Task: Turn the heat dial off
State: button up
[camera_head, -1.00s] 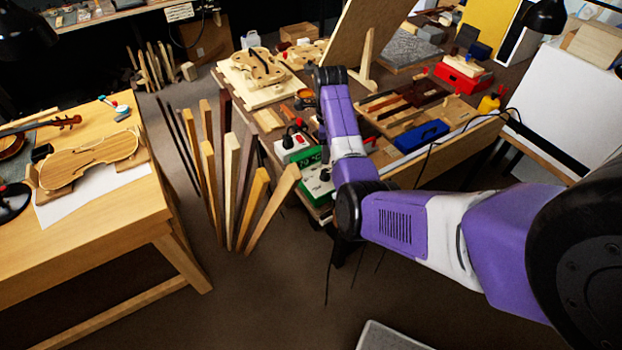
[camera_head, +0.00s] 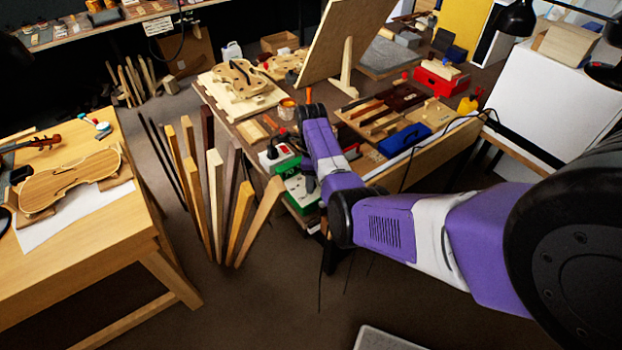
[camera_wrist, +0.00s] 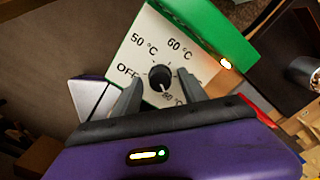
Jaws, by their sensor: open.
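The heat dial (camera_wrist: 159,77) is a round black knob on the white face of a green-edged control box (camera_wrist: 152,47). Labels OFF, 50 °C and 60 °C are readable around it, and another label is partly hidden below. A red mark on the knob's lower edge points toward that lower label, away from OFF. My gripper (camera_wrist: 160,80) is open, with one grey finger on each side of the knob. I cannot tell whether they touch it. In the head view, the control box (camera_head: 297,187) is partly hidden by my arm.
Wood strips (camera_head: 216,195) lean upright to the left. A blue case (camera_head: 404,140) and wooden parts lie right of my arm on the bench.

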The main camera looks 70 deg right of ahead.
jog(key=shift+c, duration=0.4)
grip_shut()
